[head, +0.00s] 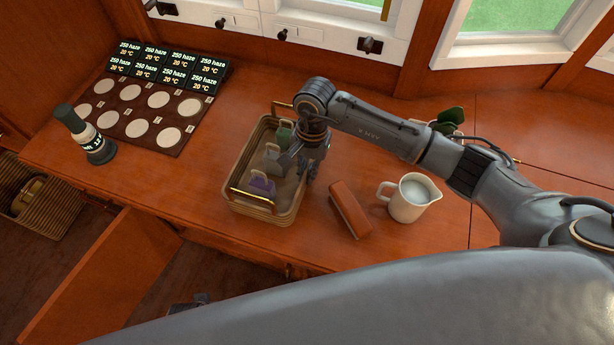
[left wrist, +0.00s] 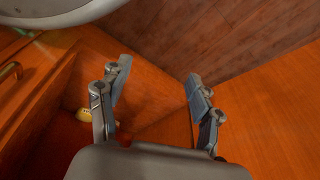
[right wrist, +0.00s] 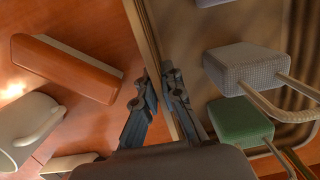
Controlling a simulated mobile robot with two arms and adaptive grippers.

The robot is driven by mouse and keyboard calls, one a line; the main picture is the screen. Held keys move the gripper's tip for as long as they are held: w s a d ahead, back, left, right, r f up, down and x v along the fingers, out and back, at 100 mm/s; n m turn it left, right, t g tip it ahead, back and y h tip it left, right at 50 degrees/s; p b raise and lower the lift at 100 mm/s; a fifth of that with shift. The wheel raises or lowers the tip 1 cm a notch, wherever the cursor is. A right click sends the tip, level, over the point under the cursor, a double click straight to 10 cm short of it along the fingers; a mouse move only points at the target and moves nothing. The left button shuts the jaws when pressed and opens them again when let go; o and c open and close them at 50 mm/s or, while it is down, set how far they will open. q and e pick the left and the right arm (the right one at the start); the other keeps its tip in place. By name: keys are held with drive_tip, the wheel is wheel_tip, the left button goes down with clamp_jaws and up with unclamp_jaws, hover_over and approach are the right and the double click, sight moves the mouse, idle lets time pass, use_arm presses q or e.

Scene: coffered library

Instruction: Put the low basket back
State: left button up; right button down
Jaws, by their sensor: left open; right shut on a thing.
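A low woven basket (head: 245,206) with brass handles stands on the wooden counter and also shows in the right wrist view (right wrist: 143,28). Inside are a green (head: 284,131), a grey (head: 272,153) and a purple (head: 262,185) block-like piece, each with a loop handle. My right gripper (head: 308,172) is at the basket's right side. In the right wrist view its fingers (right wrist: 170,85) are shut on the basket's wall, one on each side. My left gripper (left wrist: 155,85) is open and empty, low in front of the counter, beside an open wooden door (head: 100,275).
A reddish-brown block (head: 350,208) and a cream jug (head: 409,198) stand close right of the basket. A dark board (head: 150,110) with pale discs and small displays lies left, beside a dark bottle (head: 88,138). Another basket (head: 50,222) sits lower at the far left.

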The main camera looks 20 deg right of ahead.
drive_tip(key=shift+f, duration=1)
drive_tip(key=shift+f, duration=0.1)
drive_tip(key=c, duration=1.5)
unclamp_jaws()
drive_tip(key=shift+s, duration=0.1)
